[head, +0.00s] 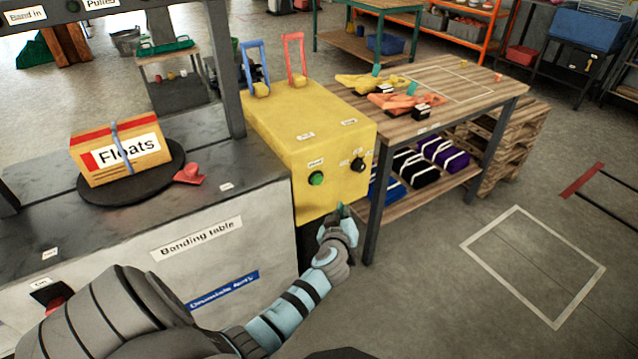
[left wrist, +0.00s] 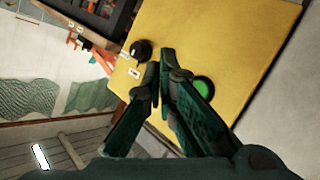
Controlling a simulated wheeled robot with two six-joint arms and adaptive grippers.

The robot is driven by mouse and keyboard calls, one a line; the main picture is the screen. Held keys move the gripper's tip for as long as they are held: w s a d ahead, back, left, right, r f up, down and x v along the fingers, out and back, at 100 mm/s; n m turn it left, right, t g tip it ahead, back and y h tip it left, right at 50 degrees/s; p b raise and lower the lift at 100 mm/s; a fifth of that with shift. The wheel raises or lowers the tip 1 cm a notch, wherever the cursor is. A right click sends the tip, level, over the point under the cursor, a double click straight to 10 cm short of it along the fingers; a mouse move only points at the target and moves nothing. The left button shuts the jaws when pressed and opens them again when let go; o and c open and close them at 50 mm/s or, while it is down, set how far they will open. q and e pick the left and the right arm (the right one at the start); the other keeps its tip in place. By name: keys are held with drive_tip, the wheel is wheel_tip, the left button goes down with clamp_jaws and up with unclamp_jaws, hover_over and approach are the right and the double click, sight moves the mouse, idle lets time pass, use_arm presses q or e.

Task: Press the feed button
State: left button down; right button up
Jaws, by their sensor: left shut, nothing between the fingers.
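The green feed button (head: 316,179) is on the front of the yellow machine (head: 345,140), under a small white label. A black knob (head: 358,164) is to its right on the same face. My left gripper (head: 341,212) is shut and empty, just below and to the right of the button in the head view. In the left wrist view the gripper's dark fingers (left wrist: 164,62) point at the yellow face, and the green button (left wrist: 204,87) is beside them, partly hidden by a finger. I see no contact with the button. My right gripper is not in view.
A wooden workbench (head: 470,85) with cloth items adjoins on the right. The floor at the right is open.

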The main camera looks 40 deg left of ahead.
sight(317, 179)
use_arm(q)
drive_tip(key=shift+a, duration=0.15)
drive_tip(key=w+a, duration=0.2)
drive_tip(key=a, duration=0.6)
drive_tip(key=shift+w+b, duration=0.3)
drive_tip(key=shift+b, duration=0.05)
drive_tip(key=shift+f, duration=0.1)
idle(0.5)
drive_tip(key=shift+a, duration=0.1)
idle(0.4)
drive_tip(key=shift+w+a, duration=0.1)
drive_tip(key=shift+a, duration=0.3)
drive_tip(key=shift+w+a+b, duration=0.2)
drive_tip(key=shift+a+b, duration=0.3)
idle(0.8)
drive_tip(key=shift+d, duration=0.15)
drive_tip(key=shift+s+d, duration=0.3)
drive_tip(key=shift+d, duration=0.5)
